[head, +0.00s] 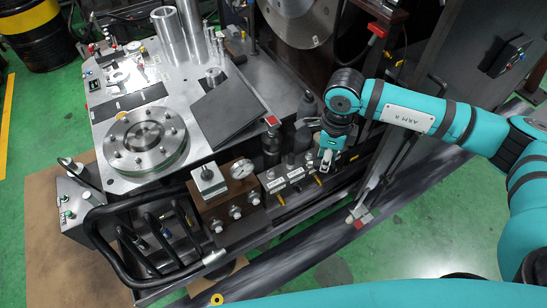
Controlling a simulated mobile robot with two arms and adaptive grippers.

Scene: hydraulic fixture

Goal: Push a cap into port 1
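My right gripper (323,166) points down over the right end of the front ledge of the fixture. Its fingers are small here, and I cannot tell whether they are open or hold a cap. A brown block (215,200) stands at the front of the fixture, with several round silver fittings (236,211) on its front face. Small white labels (276,184) lie on the ledge between the block and my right gripper. Port numbers are too small to read, so I cannot tell which is port 1. My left gripper is out of view.
Black hoses (145,235) curve around the front left. A large flanged disc (146,138) and a dark plate (228,113) lie on the steel top. Dark bottles (271,146) stand left of my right gripper. Green floor (420,225) is open at right.

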